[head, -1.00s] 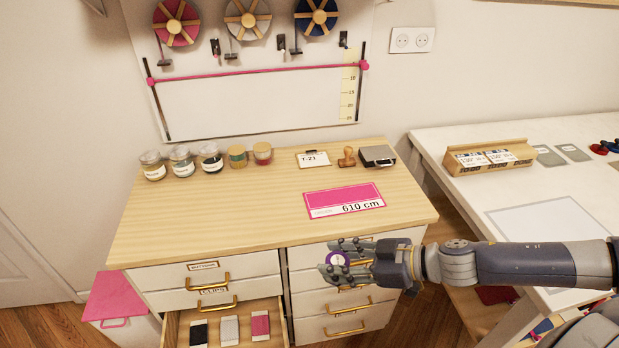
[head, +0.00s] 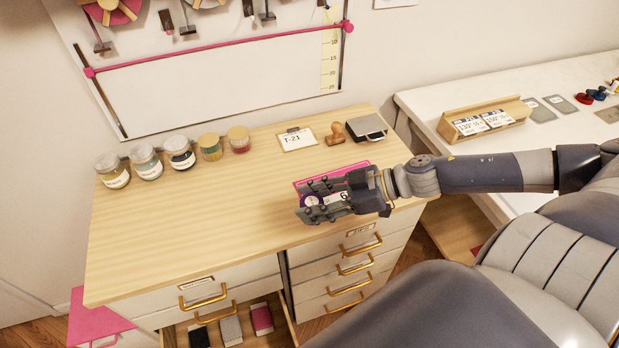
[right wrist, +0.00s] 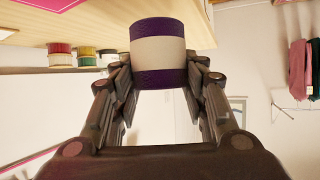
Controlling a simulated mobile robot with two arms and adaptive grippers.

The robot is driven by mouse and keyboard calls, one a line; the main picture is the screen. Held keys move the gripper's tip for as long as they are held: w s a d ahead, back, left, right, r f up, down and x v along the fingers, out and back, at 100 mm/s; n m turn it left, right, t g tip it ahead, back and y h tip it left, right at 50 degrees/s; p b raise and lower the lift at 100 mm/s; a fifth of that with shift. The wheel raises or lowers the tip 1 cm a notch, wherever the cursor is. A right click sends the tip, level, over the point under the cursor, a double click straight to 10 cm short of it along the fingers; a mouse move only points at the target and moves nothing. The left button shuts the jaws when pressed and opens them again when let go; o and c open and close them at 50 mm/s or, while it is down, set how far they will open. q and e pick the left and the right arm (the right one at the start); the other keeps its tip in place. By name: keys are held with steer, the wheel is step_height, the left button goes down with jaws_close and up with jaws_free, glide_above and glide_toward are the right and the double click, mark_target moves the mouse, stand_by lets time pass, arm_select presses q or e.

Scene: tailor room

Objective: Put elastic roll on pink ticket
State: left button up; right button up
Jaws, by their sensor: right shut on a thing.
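The elastic roll (head: 312,201), purple with a white band, is between the fingers of my right gripper (head: 313,200). In the right wrist view the roll (right wrist: 162,50) stands between the fingertips, which are shut on it. The pink ticket (head: 338,172) lies flat on the wooden cabinet top; my right gripper and the roll are over its front part and hide much of it. A corner of the ticket (right wrist: 45,4) shows at the top left of the right wrist view. A gap between roll and ticket is hard to judge. My left gripper is not in view.
Several jars (head: 180,153) stand along the back of the cabinet top (head: 190,220). A T-21 card (head: 296,139), a stamp (head: 336,135) and an ink pad (head: 367,128) lie behind the ticket. The left and front of the top are clear. An open drawer (head: 233,328) is below.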

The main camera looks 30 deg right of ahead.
steer(key=w+d, duration=0.2)
steer(key=w, duration=0.1)
steer(key=w+d, duration=0.2)
steer(key=w, duration=0.2)
steer(key=w+d+f, duration=0.1)
steer(key=w+d, duration=0.1)
steer(key=w, duration=0.1)
steer(key=shift+w+d+b, duration=0.2)
steer(key=shift+b, duration=0.1)
steer(key=shift+s+f+p, duration=0.1)
steer(key=shift+f+p, duration=0.2)
steer(key=shift+f, duration=1.55)
steer(key=shift+f, duration=0.15)
steer(key=o, duration=1)
